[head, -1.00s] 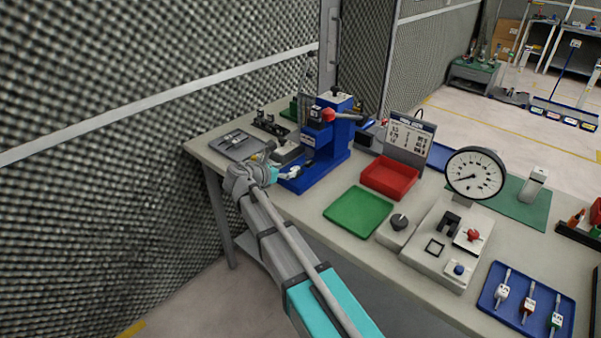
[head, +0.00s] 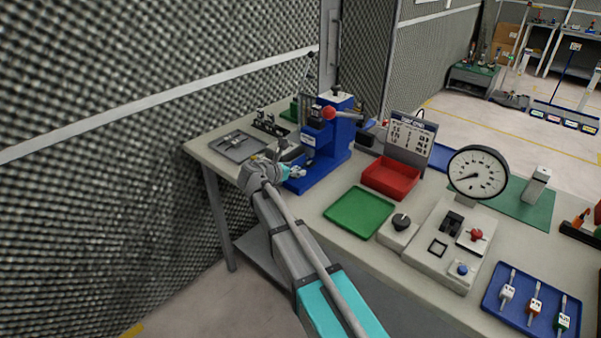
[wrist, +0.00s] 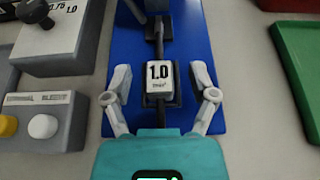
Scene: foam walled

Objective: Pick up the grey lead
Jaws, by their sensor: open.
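A pale grey-white block marked "1.0 mm²" (wrist: 159,80), which looks like the grey lead's tag, sits in a dark holder on the press's blue base (wrist: 205,30). A dark stem runs from it toward the press. In the wrist view my gripper (wrist: 161,92) is open, with one finger on each side of the block and gaps between. In the head view my gripper (head: 291,173) is at the front of the blue press (head: 335,140), and the block is hard to make out there.
A green tray (head: 358,212) and a red bin (head: 390,178) stand right of the press. A grey tray (head: 238,146) lies to its left. A blue tray (head: 545,318) holds white-, orange- and green-tagged leads. A knobbed box (wrist: 50,35) stands left in the wrist view.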

